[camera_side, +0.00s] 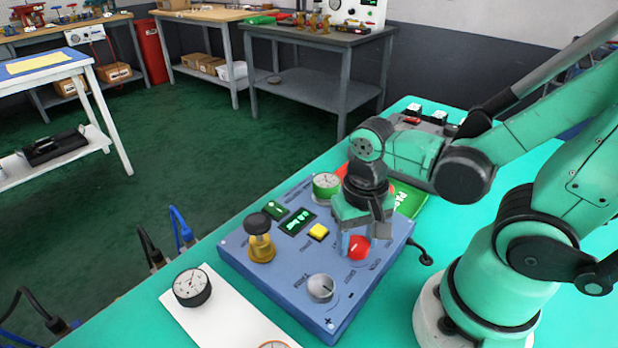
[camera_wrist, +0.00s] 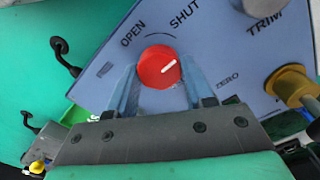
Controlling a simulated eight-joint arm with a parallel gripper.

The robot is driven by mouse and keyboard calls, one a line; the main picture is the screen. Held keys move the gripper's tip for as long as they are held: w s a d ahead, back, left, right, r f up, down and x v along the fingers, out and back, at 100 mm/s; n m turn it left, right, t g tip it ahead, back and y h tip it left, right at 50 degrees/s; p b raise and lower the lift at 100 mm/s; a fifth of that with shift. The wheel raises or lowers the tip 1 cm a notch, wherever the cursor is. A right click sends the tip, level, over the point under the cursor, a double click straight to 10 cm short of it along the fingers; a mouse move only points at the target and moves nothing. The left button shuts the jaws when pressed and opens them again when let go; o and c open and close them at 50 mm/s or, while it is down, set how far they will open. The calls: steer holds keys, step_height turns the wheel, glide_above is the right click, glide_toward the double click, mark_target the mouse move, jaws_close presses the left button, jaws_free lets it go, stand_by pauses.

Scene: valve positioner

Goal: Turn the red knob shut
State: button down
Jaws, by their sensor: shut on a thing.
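The red knob (camera_side: 359,247) sits on the blue valve positioner box (camera_side: 268,284) at its right side. In the wrist view the red knob (camera_wrist: 153,64) shows a short white pointer line aimed right and slightly up. The label OPEN (camera_wrist: 133,33) is at its upper left and SHUT (camera_wrist: 185,17) at its upper right. My gripper (camera_wrist: 160,72) is shut on the red knob, with one blue finger on each side. In the side view my gripper (camera_side: 361,238) comes down from above and partly hides the knob.
On the box are a silver knob (camera_side: 320,287), a brass post with a black top (camera_side: 261,245), a yellow button (camera_side: 318,232) and a green display (camera_side: 298,222). A gauge (camera_side: 327,185) stands behind. Another gauge (camera_side: 191,287) lies on a white plate at left.

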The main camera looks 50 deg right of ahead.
mark_target(357, 242)
stand_by(0.4)
steer(key=shift+c, duration=1.7)
jaws_free()
steer(key=shift+r, duration=0.1)
steer(key=shift+r, duration=2.75)
steer(key=w+r+n+t, duration=0.3)
steer(key=w+n+t, duration=0.3)
steer(key=w+t, duration=0.1)
steer(key=shift+w+d+r+n, duration=0.3)
steer(key=shift+w+d, duration=0.1)
steer(key=shift+d, duration=0.05)
